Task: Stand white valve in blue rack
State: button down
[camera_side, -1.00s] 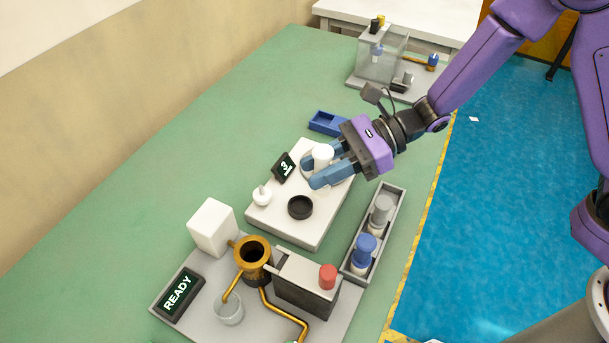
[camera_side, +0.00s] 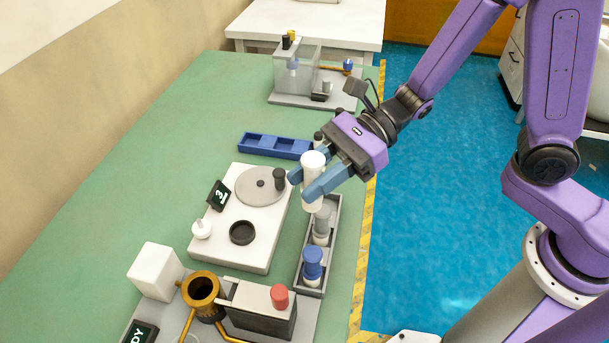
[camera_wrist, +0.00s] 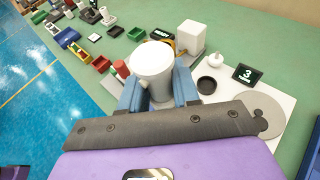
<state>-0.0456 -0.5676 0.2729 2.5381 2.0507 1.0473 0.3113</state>
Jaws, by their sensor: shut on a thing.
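The white valve (camera_side: 312,168) is a white cylinder with a wider top, held upright between the blue-grey fingers of my gripper (camera_side: 308,186). In the wrist view the valve (camera_wrist: 152,72) shows large between the two fingers, its wide round cap toward the camera. It hangs off the right edge of the white station, in the picture above the far end of the grey tray. The blue rack (camera_side: 250,150) lies flat on the green table beyond the white station, up and left of my gripper. Its visible compartments look empty; its right end is close to my gripper in the picture.
The white station (camera_side: 215,245) carries a grey disc (camera_side: 258,190), a black ring (camera_side: 242,233) and a display reading 3 (camera_side: 217,195). A grey tray (camera_side: 303,272) holds grey-topped and blue-topped (camera_side: 312,262) pieces. A brass machine (camera_side: 203,290) stands nearer. Green table left of the rack is clear.

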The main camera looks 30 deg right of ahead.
jog(key=shift+s+d+r, duration=0.1)
jog(key=shift+s+d, duration=0.05)
jog(key=w+d+f, duration=0.3)
jog(key=w+d, duration=1.2)
jog(key=w, duration=0.2)
jog(key=shift+w+a+f, duration=0.75)
jog(key=shift+w+f, duration=0.95)
jog(key=shift+w, duration=0.4)
jog(key=shift+w+a+f, duration=0.7)
jog(key=shift+w+f, duration=1)
jog(key=shift+w, duration=0.35)
jog(key=shift+w+a+f, duration=0.75)
jog(key=shift+w+f, duration=0.95)
jog(key=shift+w, duration=0.4)
jog(key=shift+f, duration=1.4)
